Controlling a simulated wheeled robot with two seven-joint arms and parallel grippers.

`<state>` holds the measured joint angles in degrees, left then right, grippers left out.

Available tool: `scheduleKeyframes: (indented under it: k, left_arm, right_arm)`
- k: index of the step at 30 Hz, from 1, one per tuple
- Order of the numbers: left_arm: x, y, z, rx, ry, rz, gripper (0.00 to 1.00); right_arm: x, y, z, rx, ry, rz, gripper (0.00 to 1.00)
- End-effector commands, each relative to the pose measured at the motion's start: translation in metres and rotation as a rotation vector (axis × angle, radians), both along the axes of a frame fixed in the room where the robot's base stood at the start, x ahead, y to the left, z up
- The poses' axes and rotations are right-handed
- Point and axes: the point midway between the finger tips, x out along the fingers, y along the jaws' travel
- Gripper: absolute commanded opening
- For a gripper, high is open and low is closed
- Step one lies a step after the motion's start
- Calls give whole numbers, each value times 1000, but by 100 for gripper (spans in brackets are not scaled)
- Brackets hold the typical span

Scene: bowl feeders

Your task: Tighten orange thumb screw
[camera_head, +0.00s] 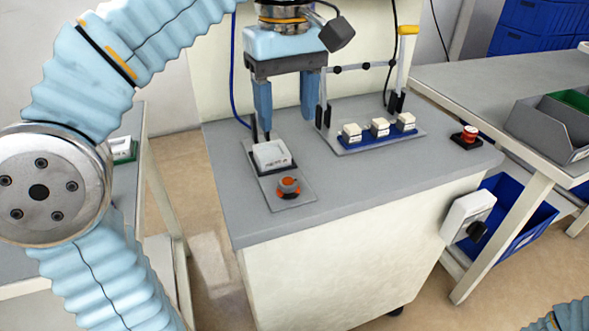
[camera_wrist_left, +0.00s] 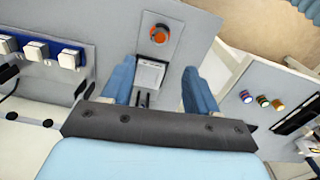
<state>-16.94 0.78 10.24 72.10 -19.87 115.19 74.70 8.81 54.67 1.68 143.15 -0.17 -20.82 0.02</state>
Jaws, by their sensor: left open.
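The orange thumb screw (camera_head: 289,186) sits on a grey plate (camera_head: 300,201) near the front left of the workbench. It also shows in the left wrist view (camera_wrist_left: 158,34), beyond the fingertips. A white block-like part (camera_head: 271,155) sits just behind the screw. My left gripper (camera_head: 288,122) is open and empty, with its two blue fingers spread and pointing down. It is above and behind the screw, apart from it. In the left wrist view the gripper (camera_wrist_left: 157,68) has the white part between its fingers in the picture. My right gripper is out of view.
A blue rack (camera_head: 378,138) with white blocks stands to the right on the grey workbench (camera_head: 375,185). A red button (camera_head: 469,134) is at its right end. A grey bin (camera_head: 548,128) is on the side table. The bench's front middle is clear.

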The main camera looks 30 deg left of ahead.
Motion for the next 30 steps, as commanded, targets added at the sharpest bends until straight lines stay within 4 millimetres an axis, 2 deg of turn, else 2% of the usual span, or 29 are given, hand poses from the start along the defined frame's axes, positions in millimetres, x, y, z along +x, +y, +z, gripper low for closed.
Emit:
scheduleKeyframes:
  k: [1,2,9,15,20,28,29,30]
  left_arm:
    - [0,0,-18,0,0,0,59]
    - [0,0,-23,0,0,0,59]
    - [-1,0,-78,0,2,-1,59]
    - [0,0,-110,1,1,-1,59]
    - [0,0,-120,0,0,-1,59]
    - [0,0,-121,-1,-1,-1,59]
    - [0,0,-121,-1,-1,-1,57]
    - [0,0,-121,-1,-1,-1,51]
  right_arm:
    - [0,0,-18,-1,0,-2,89]
    - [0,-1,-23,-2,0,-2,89]
    - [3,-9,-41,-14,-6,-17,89]
    - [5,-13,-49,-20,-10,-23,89]
    - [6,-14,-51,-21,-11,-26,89]
    - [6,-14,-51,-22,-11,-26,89]
    - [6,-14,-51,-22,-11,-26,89]
    - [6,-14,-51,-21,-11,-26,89]
